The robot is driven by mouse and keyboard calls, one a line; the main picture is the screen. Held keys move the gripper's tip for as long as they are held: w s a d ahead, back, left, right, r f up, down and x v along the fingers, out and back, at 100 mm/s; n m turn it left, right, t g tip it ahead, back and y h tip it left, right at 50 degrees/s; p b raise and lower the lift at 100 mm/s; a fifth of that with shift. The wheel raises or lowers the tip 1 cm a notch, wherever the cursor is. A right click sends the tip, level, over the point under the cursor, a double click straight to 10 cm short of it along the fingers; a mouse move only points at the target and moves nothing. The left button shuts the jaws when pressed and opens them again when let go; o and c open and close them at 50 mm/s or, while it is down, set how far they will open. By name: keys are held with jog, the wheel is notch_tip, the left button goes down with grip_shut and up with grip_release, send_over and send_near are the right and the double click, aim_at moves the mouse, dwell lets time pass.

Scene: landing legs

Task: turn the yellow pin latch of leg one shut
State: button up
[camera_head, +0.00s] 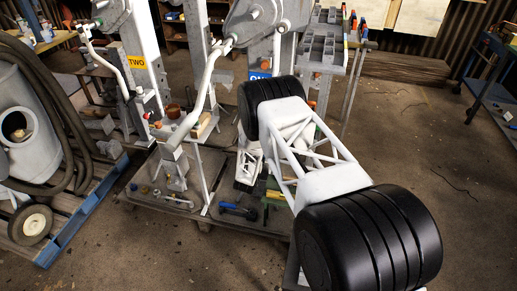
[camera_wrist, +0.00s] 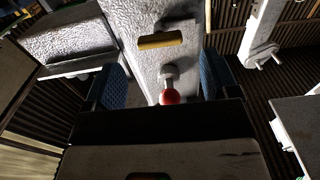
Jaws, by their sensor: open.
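Leg one (camera_head: 277,52) stands at the back centre of the head view, with its blue label (camera_head: 259,76) partly hidden by my arm. In the wrist view, a yellow bar-shaped piece (camera_wrist: 160,41), apparently the pin latch, lies crosswise on a rough grey metal face. Below it, a short pale stem ends in a red ball knob (camera_wrist: 170,97). My gripper (camera_wrist: 163,84) is open, its blue-padded fingers left and right of the knob. Whether either pad touches the knob, I cannot tell. The yellow bar is ahead of the fingers. My arm hides the gripper in the head view.
Leg two (camera_head: 143,45), with a yellow label, stands left of leg one. A low bench (camera_head: 225,212) with loose tools lies below. A grey tray stand (camera_head: 327,47) is behind on the right. A pale bracket (camera_wrist: 262,45) hangs right in the wrist view. The right floor is mostly clear.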

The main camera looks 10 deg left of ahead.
jog(key=shift+w, duration=2.8)
jog(key=shift+c, duration=0.5)
jog(key=c, duration=0.8)
